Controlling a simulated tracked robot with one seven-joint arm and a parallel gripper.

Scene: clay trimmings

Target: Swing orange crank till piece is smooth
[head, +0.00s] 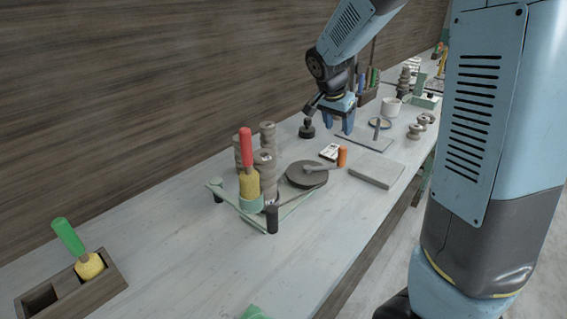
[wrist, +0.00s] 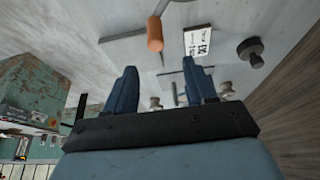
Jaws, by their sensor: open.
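The orange crank handle (head: 342,156) stands upright at the end of a grey crank arm (head: 318,168), over a dark round disc (head: 306,178) on the bench. The handle also shows in the wrist view (wrist: 155,34), beyond my fingertips and roughly between them. My gripper (head: 338,128) is open and empty, above the bench behind the handle and apart from it. A yellow piece with a red handle (head: 246,147) stands in a green ring on a three-cornered frame (head: 240,213), beside stacked grey-brown discs (head: 265,165). I cannot tell how smooth any piece is.
A white printed card (head: 329,152) lies by the handle. A dark knob (head: 307,129) stands left of my gripper. A grey slab (head: 377,170) lies to the right. A wooden box (head: 75,285) holds a green-handled tool.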

